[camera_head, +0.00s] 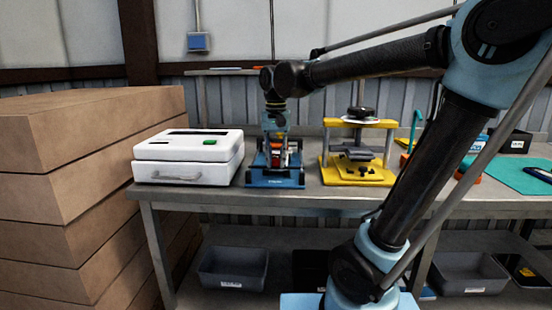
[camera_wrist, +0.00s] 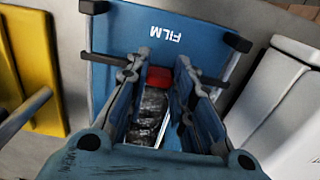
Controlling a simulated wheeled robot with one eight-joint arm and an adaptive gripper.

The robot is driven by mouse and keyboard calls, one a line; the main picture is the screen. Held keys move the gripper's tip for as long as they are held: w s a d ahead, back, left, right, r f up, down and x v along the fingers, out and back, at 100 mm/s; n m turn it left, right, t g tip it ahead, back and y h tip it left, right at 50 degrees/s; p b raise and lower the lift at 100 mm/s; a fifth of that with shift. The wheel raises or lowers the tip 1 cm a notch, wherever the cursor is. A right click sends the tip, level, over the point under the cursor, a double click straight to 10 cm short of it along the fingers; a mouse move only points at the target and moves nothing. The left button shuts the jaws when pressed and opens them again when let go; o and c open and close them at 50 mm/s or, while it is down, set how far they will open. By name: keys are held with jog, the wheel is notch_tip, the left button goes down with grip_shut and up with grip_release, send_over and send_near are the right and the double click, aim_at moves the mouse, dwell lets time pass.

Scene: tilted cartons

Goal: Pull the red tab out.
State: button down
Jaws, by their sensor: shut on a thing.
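The red tab (camera_wrist: 159,78) shows between my fingertips in the wrist view, at the end of a dark, crinkled film strip (camera_wrist: 147,112). My gripper (camera_wrist: 160,74) is shut on it. The tab is on the blue film device (camera_wrist: 205,37), which is labelled FILM. In the head view the blue device (camera_head: 274,182) sits on the bench, with my gripper (camera_head: 276,158) pointing down over it. Part of the tab is hidden by my fingers, and I cannot tell how far it sticks out.
A white machine (camera_head: 188,157) stands close on the left, and a yellow press (camera_head: 357,175) on the right. The grey bench (camera_head: 240,199) has narrow gaps between them. Stacked cartons (camera_head: 85,160) stand left of the bench. A green mat (camera_head: 520,174) lies farther right.

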jog(key=c, duration=1.4)
grip_release()
jog(key=shift+o, duration=0.2)
jog(key=shift+r, duration=0.1)
notch_tip(320, 180, up, 12)
